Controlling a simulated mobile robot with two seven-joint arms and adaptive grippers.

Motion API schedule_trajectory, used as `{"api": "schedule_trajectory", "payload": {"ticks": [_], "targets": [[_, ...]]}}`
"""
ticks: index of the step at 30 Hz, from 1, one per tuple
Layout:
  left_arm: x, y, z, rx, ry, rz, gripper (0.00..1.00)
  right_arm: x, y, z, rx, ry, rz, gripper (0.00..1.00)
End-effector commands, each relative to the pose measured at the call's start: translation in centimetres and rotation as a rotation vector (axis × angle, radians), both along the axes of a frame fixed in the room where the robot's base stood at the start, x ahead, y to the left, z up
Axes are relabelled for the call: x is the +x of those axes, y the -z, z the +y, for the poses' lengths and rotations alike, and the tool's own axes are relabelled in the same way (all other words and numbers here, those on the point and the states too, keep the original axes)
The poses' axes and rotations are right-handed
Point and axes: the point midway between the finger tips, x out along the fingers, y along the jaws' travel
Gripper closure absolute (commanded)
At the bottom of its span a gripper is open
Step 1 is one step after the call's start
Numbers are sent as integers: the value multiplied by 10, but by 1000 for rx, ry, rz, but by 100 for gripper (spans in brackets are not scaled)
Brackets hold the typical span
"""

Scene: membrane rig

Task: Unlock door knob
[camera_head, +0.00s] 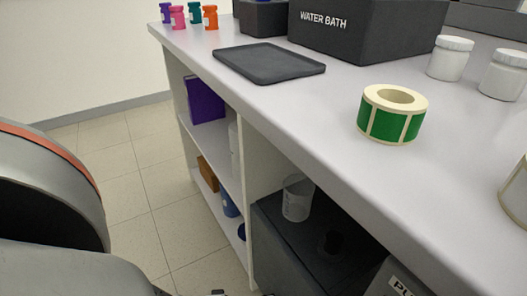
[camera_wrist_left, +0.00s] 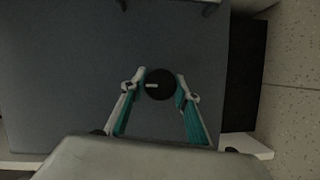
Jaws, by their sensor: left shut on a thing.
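In the left wrist view, a round black knob (camera_wrist_left: 158,90) with a short white mark sits on a dark grey panel (camera_wrist_left: 60,75). The mark points to the left in the picture. My left gripper (camera_wrist_left: 161,83) has its white and teal fingers on either side of the knob and is shut on it. In the head view my left arm fills the lower left, and the fingers on the knob cannot be made out. My right gripper is in neither view.
The head view shows a bench (camera_head: 300,95) with a green label roll (camera_head: 392,118), a black tray (camera_head: 268,63) and white jars (camera_head: 450,58). Below it are shelves and a dark cabinet (camera_head: 280,245) with a beaker (camera_head: 297,200) on top. Floor is clear at left.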

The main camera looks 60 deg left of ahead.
Motion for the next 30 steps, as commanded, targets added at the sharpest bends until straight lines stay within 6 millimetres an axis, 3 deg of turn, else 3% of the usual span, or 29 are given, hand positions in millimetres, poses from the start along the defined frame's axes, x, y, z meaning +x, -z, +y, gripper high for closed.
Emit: {"api": "schedule_trajectory", "payload": {"ticks": [4, 5, 6, 7, 20, 30], "targets": [[0, 0, 0, -2, -1, 1, 91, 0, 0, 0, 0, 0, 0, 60], [0, 0, 0, -2, -1, 1, 64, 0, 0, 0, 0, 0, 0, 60], [0, 0, 0, -2, -1, 1, 54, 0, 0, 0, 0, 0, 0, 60], [0, 0, 0, -2, -1, 1, 52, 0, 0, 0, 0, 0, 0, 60], [-7, 0, 4, 1, -1, 2, 52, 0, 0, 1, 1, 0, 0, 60], [-63, -3, 31, 2, 0, 5, 52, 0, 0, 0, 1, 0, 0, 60]]}}
